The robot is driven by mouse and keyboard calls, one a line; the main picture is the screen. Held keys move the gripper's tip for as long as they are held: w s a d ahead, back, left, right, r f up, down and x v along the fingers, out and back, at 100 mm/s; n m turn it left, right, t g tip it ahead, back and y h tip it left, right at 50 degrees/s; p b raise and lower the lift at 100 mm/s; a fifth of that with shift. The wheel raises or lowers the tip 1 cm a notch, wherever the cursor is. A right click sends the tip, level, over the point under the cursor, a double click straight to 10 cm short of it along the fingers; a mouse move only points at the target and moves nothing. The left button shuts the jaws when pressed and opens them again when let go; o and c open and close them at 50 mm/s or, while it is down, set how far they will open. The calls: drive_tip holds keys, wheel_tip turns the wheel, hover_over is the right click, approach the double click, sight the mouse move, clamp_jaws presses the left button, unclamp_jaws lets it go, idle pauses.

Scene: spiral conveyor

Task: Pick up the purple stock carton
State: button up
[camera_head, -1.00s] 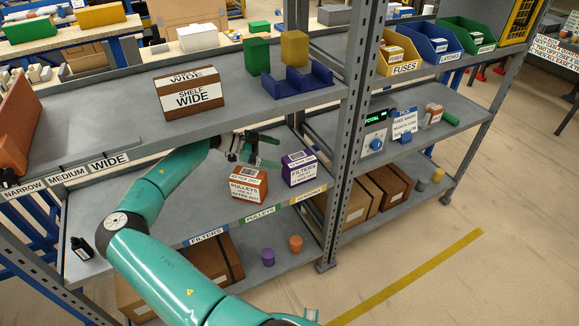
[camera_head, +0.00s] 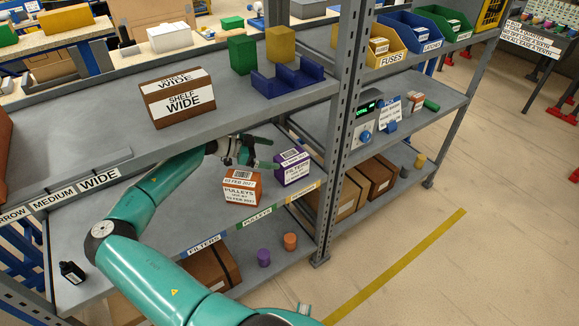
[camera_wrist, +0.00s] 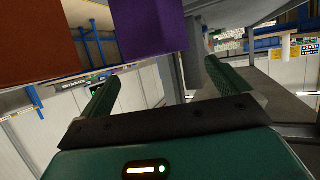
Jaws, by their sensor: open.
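The purple stock carton (camera_head: 292,168), with a white label, stands on the middle shelf beside the orange-brown pulleys carton (camera_head: 240,188). My gripper (camera_head: 274,153) is open and level with the shelf, just behind and left of the purple carton. In the wrist view, the purple carton (camera_wrist: 150,32) fills the upper middle, roughly between the two open fingers of my gripper (camera_wrist: 162,70). The orange-brown carton (camera_wrist: 40,42) is at upper left there. I cannot tell whether a finger touches the purple carton.
The upper shelf (camera_head: 215,115) passes above my arm, and a grey upright post (camera_head: 340,140) stands right of the purple carton. A black bottle (camera_head: 72,272) stands at the left of the middle shelf. Purple (camera_head: 264,257) and orange (camera_head: 290,242) cylinders sit on the lower shelf.

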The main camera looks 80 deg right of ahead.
sight(289, 157)
drive_tip(key=shift+x, duration=3.25)
drive_tip(key=shift+a, duration=0.1)
drive_tip(key=c, duration=1.6)
